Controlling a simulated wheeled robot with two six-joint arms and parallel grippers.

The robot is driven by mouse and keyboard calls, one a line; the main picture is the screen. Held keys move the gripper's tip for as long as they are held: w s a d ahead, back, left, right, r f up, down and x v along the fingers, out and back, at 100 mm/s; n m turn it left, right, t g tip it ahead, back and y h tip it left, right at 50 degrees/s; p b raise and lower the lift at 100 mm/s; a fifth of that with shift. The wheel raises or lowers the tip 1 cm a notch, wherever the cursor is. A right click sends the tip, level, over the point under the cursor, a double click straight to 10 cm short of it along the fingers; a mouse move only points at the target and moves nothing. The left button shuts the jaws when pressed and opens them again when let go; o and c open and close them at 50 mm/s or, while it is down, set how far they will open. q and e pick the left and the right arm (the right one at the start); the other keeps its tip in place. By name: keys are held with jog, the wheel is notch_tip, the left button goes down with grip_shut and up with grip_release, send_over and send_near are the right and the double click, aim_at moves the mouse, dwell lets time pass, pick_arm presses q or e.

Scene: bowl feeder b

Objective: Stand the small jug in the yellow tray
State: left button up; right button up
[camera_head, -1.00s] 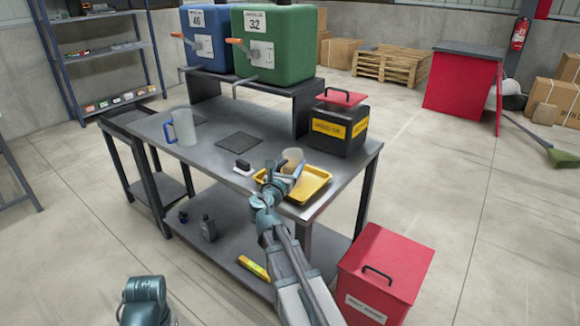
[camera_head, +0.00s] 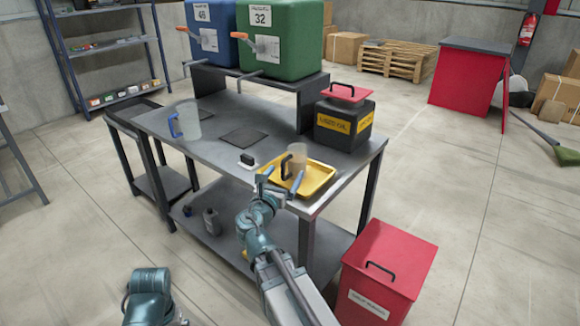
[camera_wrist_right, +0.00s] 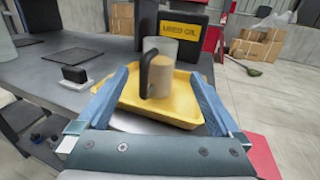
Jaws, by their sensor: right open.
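The small jug (camera_head: 296,161) is translucent with a black handle and tan contents. It stands upright in the yellow tray (camera_head: 318,180) near the table's front right corner. In the right wrist view the jug (camera_wrist_right: 161,72) stands in the yellow tray (camera_wrist_right: 180,115) with its handle toward me. My right gripper (camera_head: 281,184) is open, its two blue fingers apart and clear of the jug, just in front of it; these fingers also show in the right wrist view (camera_wrist_right: 158,95). My left arm shows at the bottom left, but its gripper is out of view.
A larger jug with a blue handle (camera_head: 184,122) stands at the table's left. A black-handled brush or block (camera_head: 247,162) lies left of the tray. A black used-oil box (camera_head: 343,124) stands behind it. A red bin (camera_head: 388,265) stands on the floor at the right.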

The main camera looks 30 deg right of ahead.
aim_at(294, 160)
jog(key=shift+v, duration=1.35)
jog(key=x, duration=1.2)
jog(key=shift+d+f, duration=0.1)
jog(key=shift+f, duration=0.1)
jog(key=shift+r, duration=0.2)
jog(key=shift+f, duration=0.1)
